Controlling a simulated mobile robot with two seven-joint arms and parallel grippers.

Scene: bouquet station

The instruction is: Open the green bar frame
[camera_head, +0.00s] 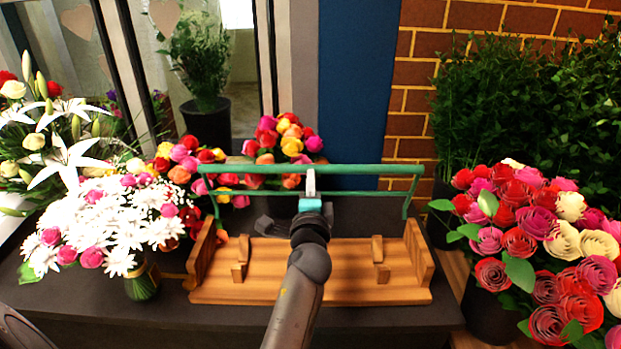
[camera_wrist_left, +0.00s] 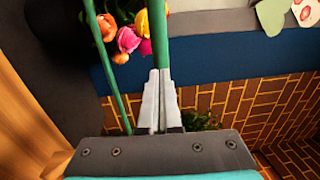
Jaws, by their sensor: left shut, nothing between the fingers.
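The green bar frame (camera_head: 370,169) stands raised above a wooden base (camera_head: 335,285). It has a long top bar, a thinner bar just below it, and side legs running down toward the base's upright wooden ends. My left gripper (camera_head: 310,180) is at the middle of the top bar, with its fingers shut and nothing held between them. In the left wrist view, the fingertips (camera_wrist_left: 160,75) are together right at the green bar (camera_wrist_left: 159,35); I cannot tell whether they touch it. My right gripper is not in view.
White flowers in a vase (camera_head: 145,278) stand close left of the base. A rose bouquet (camera_head: 540,240) stands at the right, and colourful tulips (camera_head: 285,135) stand behind the frame. The dark table (camera_head: 385,318) is bare in front of the base. A brick wall is behind.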

